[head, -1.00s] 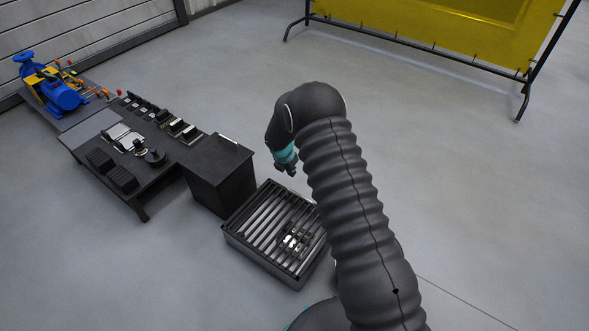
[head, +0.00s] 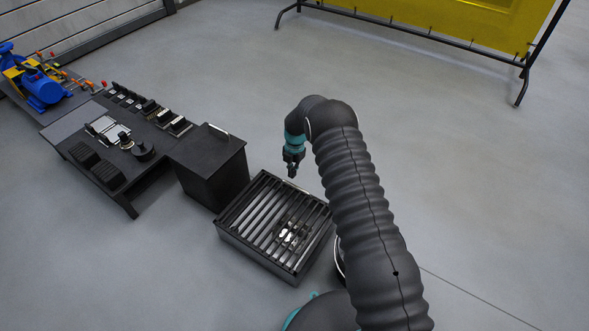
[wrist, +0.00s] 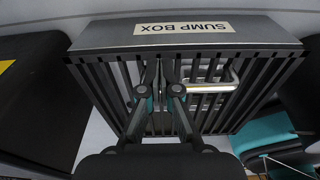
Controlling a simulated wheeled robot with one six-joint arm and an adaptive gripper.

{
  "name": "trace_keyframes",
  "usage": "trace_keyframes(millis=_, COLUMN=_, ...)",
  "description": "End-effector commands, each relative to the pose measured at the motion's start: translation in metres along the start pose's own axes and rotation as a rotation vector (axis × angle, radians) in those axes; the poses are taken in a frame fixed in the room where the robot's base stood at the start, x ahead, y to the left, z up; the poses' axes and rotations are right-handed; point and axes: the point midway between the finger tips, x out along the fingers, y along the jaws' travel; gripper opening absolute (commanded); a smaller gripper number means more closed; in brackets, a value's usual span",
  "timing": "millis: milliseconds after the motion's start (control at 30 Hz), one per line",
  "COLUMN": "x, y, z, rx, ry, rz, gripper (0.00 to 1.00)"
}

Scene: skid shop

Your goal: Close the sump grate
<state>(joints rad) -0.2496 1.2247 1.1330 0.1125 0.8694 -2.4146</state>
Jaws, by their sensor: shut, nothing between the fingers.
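The sump box (head: 252,250) is a dark, low, square box on the floor. Its slatted grate (head: 256,212) appears to lie across the top, with dark gaps between the bars. A bright metal handle (wrist: 232,82) shows on the slats in the wrist view, right of the fingers. Pale metal pieces (head: 290,235) show on the grate's right part in the head view. The box's rim carries a "SUMP BOX" label (wrist: 184,28), upside down in the wrist view. My gripper (head: 291,173) points down above the grate's far side, shut and empty; its fingertips (wrist: 162,68) show over the slats.
A black cabinet (head: 211,168) with a handle on top stands just left of the box. A low dark bench (head: 128,192) with small parts is farther left, with a blue pump (head: 42,88) beyond. A yellow screen (head: 440,22) stands at the back. The floor behind the box is clear.

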Motion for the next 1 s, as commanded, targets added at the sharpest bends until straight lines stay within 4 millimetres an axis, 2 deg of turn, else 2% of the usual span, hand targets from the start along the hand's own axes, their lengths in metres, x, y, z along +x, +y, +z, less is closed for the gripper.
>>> trace_keyframes(millis=33, x=0.016, y=0.001, z=0.001, rx=-0.002, ry=0.024, rz=-0.001, gripper=0.00)
trace_keyframes(millis=100, x=0.026, y=0.002, z=-0.001, rx=-0.008, ry=0.045, rz=-0.002, gripper=0.00)
trace_keyframes(millis=333, x=0.049, y=0.004, z=-0.002, rx=-0.016, ry=0.041, rz=-0.002, gripper=0.00)
trace_keyframes(millis=533, x=0.056, y=0.005, z=-0.004, rx=-0.019, ry=0.040, rz=-0.003, gripper=0.00)
trace_keyframes(millis=1000, x=0.056, y=0.005, z=-0.004, rx=-0.019, ry=0.040, rz=-0.003, gripper=0.00)
